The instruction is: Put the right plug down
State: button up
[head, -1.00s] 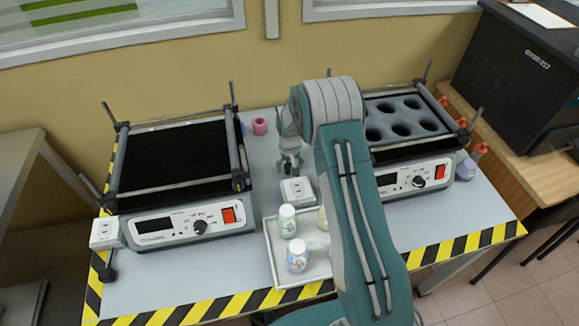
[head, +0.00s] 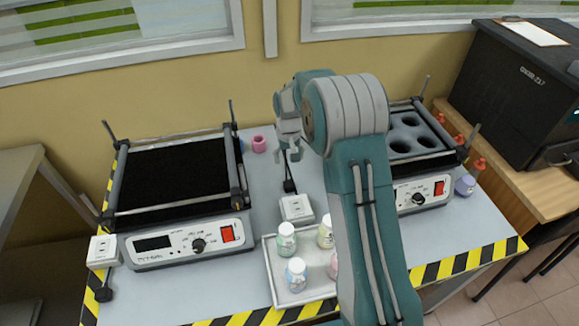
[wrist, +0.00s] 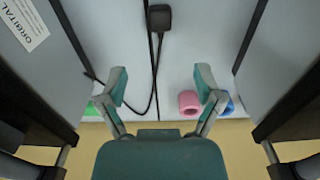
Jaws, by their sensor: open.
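The right plug (head: 290,187) is black and lies on the table just behind a white socket box (head: 297,209). In the wrist view the plug (wrist: 159,18) lies near the top edge, with its cord (wrist: 154,75) running down from it and curling left. My gripper (head: 289,143) is above and behind the plug, apart from it. In the wrist view my gripper (wrist: 162,86) has its fingers spread, with nothing held between them. Another black plug (head: 104,294) lies at the table's front left, below a second white socket box (head: 103,251).
Two hotplate-like devices flank the plug, left (head: 185,242) and right (head: 425,190). A white tray (head: 290,298) with several small bottles stands in front. A pink ring-shaped item (head: 259,143) is at the back. Table between the devices is narrow.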

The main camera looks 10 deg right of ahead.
jog(key=s+r+t, duration=0.1)
jog(key=s+r, duration=0.6)
jog(key=r, duration=0.3)
jog(key=s+r+t, duration=0.2)
jog(key=s+r, duration=0.5)
jog(key=r, duration=0.3)
jog(key=s+r+t, duration=0.2)
jog(key=s+r, duration=0.1)
jog(key=s, duration=1.7)
jog(key=shift+s+t, duration=0.15)
jog(key=shift+t, duration=0.15)
